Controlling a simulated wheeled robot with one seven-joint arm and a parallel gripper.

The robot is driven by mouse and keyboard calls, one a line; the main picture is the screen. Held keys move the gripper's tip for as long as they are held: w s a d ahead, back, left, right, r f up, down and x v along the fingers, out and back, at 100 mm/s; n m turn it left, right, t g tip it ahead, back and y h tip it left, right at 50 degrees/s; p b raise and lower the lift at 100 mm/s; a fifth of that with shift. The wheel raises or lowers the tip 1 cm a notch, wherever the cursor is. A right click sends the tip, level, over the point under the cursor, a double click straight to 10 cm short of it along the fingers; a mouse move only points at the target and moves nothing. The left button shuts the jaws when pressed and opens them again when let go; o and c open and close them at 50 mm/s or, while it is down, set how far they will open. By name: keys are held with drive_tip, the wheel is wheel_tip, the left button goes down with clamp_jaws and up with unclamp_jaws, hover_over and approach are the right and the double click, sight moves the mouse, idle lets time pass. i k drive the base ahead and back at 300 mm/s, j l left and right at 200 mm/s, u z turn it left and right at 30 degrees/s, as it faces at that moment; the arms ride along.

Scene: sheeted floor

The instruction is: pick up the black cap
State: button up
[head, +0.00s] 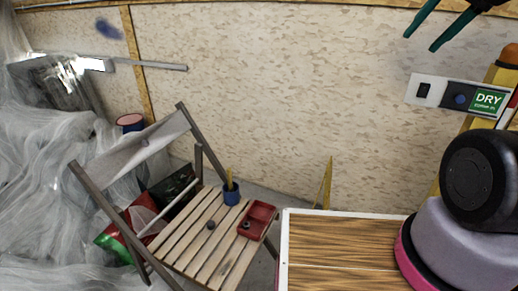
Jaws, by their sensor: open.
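A small dark round piece (211,226), which looks like the black cap, lies on the slatted seat of a wooden folding chair (197,252). A second small dark piece (246,225) shows at the near left end of a red tray (262,213) on the seat's right side. Both are too small to make out in detail. My gripper (420,43), with two teal fingers, is at the top right, high up and far from the chair in the picture. Its fingers are apart with nothing between them.
A blue cup (231,194) with something yellow in it stands at the seat's back. A wood-grain surface with a white rim (283,250) is right of the chair. Clear plastic sheeting (40,185) covers the left side. A speckled wall (280,90) is behind.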

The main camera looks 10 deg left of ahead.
sight(210, 224)
drive_tip(key=i+l, duration=0.1)
drive_tip(key=l, duration=0.2)
drive_tip(key=i+l+u, duration=0.1)
drive_tip(key=l+u, duration=0.8)
drive_tip(key=j+u, duration=0.1)
drive_tip(key=u, duration=0.75)
drive_tip(key=i+l, duration=0.05)
